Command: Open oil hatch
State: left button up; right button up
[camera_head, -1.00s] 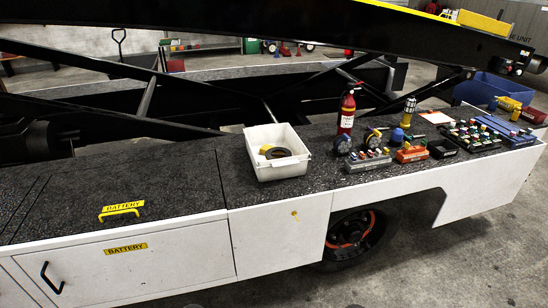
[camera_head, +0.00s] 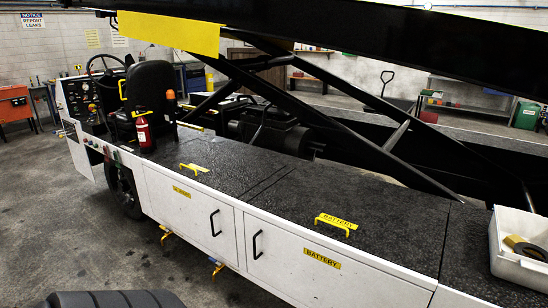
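The belt loader's dark speckled deck (camera_head: 285,195) runs across the view above white side panels. A yellow handle (camera_head: 194,168) sits on the deck at centre left, above a white door (camera_head: 185,208) with a black handle and a small yellow label too small to read surely. To its right is a second door (camera_head: 290,262) labelled BATTERY, with another yellow handle (camera_head: 336,222) marked BATTERY on the deck above. Both doors look shut. I cannot tell which one is the oil hatch. Neither of my grippers is in view.
A white bin (camera_head: 510,262) with a yellow tape roll stands on the deck at right. A red extinguisher (camera_head: 143,132) stands by the black seat (camera_head: 152,90). A dark rounded object (camera_head: 118,299) shows at bottom left. The floor (camera_head: 75,235) at left is open.

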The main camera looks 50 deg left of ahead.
aim_at(232, 173)
jog(key=u, duration=2.1)
